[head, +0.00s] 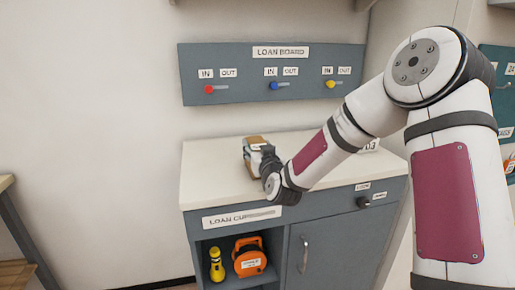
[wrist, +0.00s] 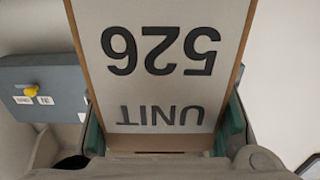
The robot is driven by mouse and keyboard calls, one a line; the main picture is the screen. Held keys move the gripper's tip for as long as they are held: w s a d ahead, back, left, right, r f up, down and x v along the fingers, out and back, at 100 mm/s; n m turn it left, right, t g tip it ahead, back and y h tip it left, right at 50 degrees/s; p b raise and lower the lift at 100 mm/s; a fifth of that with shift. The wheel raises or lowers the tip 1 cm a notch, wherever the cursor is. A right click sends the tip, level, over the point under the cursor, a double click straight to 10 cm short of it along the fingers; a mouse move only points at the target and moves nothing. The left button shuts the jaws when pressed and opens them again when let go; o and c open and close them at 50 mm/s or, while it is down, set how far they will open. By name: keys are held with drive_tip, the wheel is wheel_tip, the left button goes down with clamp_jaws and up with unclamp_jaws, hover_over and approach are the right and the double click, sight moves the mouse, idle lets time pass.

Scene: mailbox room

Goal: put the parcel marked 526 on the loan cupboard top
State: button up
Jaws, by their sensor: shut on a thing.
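The parcel (head: 254,147) is a small brown box with a pale label, at the loan cupboard top in the head view. In the wrist view the parcel (wrist: 165,90) fills the middle, its label reading UNIT 526 upside down. My gripper (head: 268,160) is shut on it, with a green pad on either side in the wrist view (wrist: 165,135). The loan cupboard top (head: 212,172) is a pale, mostly bare surface. The parcel is over or on its left-middle part; I cannot tell whether its underside touches. My gripper and arm hide part of the parcel and the top.
A grey loan board (head: 225,75) with red, blue and yellow sliders hangs on the wall behind. Below the top, an open shelf holds a yellow torch (head: 217,266) and an orange reel-like item (head: 249,258). A cupboard door (head: 330,252) is closed. The top's left part is clear.

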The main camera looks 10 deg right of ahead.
drive_tip(key=o, duration=1.5)
drive_tip(key=shift+f, duration=0.15)
drive_tip(key=shift+r, duration=0.25)
drive_tip(key=s+g, duration=0.5)
drive_tip(key=s, duration=1.2)
drive_tip(key=s+r+g, duration=0.1)
drive_tip(key=s+g, duration=0.4)
drive_tip(key=s, duration=1.3)
drive_tip(key=s+g, duration=0.6)
drive_tip(key=s, duration=1.2)
drive_tip(key=shift+s+r+p, duration=0.1)
drive_tip(key=shift+r+p, duration=0.2)
drive_tip(key=shift+r, duration=0.1)
